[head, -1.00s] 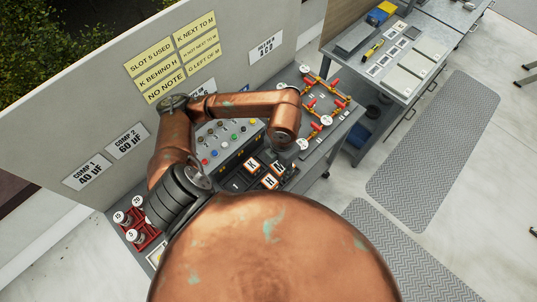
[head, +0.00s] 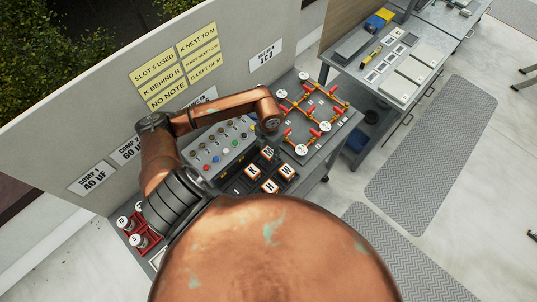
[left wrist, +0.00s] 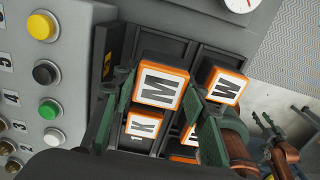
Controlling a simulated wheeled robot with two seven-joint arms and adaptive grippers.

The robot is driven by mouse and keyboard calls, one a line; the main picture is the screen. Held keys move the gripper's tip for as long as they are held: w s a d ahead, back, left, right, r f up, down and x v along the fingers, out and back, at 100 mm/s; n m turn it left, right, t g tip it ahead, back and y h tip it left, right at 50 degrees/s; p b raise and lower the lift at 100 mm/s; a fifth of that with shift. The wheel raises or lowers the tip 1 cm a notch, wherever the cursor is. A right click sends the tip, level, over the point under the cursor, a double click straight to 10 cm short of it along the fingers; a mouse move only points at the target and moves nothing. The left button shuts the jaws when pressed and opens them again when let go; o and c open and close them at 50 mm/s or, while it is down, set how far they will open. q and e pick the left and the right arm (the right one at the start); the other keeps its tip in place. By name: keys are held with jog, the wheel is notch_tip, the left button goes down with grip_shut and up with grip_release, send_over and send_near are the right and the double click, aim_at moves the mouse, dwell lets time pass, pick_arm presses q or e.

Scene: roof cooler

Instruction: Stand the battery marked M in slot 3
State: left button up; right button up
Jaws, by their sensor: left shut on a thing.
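My left gripper (left wrist: 163,98) has its green fingers on either side of the battery marked M (left wrist: 158,83), a block with a white top and orange edges. In the head view the M battery (head: 267,153) is just below the left gripper (head: 269,141), at the far side of the black slot tray (head: 236,190). I cannot tell how far it sits in a slot or above one. Battery K (head: 252,170), battery H (head: 270,186) and battery W (head: 287,172) stand in the tray close by. Slot 3's number cannot be read.
A grey panel with coloured buttons (head: 215,148) rises along the tray's left side. A board of red and yellow piping with round gauges (head: 310,110) is beyond. A red rack (head: 142,236) stands at lower left. Yellow notes (head: 160,71) hang on the wall.

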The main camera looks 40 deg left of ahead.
aim_at(269, 155)
pick_arm(q)
jog(key=shift+w+a+f, duration=0.1)
jog(key=shift+a+f, duration=0.05)
jog(key=shift+f, duration=0.05)
notch_tip(269, 155, down, 3)
jog(key=shift+p, duration=0.6)
jog(key=shift+f, duration=0.15)
jog(key=shift+f, duration=0.1)
jog(key=o, duration=1.2)
jog(key=shift+c, duration=0.2)
